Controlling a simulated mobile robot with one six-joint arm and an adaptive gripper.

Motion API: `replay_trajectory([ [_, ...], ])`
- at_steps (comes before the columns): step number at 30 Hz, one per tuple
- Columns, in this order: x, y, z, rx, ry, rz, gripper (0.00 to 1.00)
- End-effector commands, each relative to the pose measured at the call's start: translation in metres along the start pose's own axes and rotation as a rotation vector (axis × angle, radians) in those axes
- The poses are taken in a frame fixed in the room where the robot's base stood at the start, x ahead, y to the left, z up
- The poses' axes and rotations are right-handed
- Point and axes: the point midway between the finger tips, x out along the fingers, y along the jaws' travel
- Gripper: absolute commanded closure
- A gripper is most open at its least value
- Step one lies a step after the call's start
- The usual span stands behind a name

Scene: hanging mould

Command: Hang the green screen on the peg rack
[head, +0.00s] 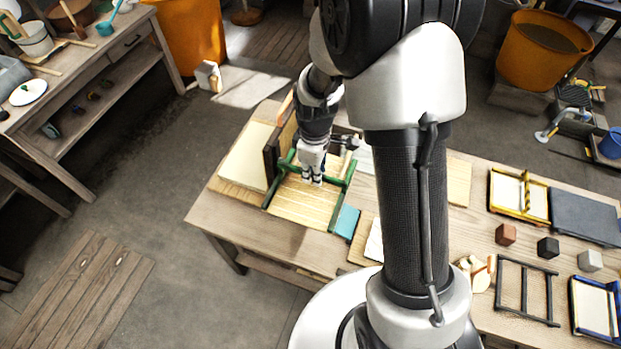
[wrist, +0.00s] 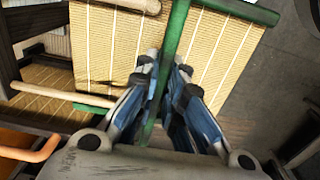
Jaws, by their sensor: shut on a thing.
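The green screen (head: 300,203) has a green frame and a pale yellow woven mesh. In the head view it hangs from my gripper (head: 312,181), over the left part of the table. In the wrist view my gripper (wrist: 160,105) is shut on a green bar of the frame, with the mesh (wrist: 220,60) beyond the fingers. The dark wooden peg rack (head: 271,160) stands just left of and behind the screen. In the wrist view a pale peg (wrist: 50,92) sticks out at the left. Whether any peg touches the frame I cannot tell.
A pale board (head: 246,155) lies left of the rack, and a teal block (head: 347,221) lies by the screen's lower right corner. A yellow-framed screen (head: 519,195), a dark frame (head: 526,291) and a blue-framed screen (head: 596,308) lie at the right. My arm hides the table's middle.

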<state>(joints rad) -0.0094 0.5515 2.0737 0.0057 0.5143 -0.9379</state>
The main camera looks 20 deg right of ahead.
Motion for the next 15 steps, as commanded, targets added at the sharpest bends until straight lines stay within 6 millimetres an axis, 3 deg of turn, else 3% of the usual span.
replay_trajectory([
  [15, 0.0, 0.042, 0.0, 0.001, 0.0, 0.001, 1.0],
])
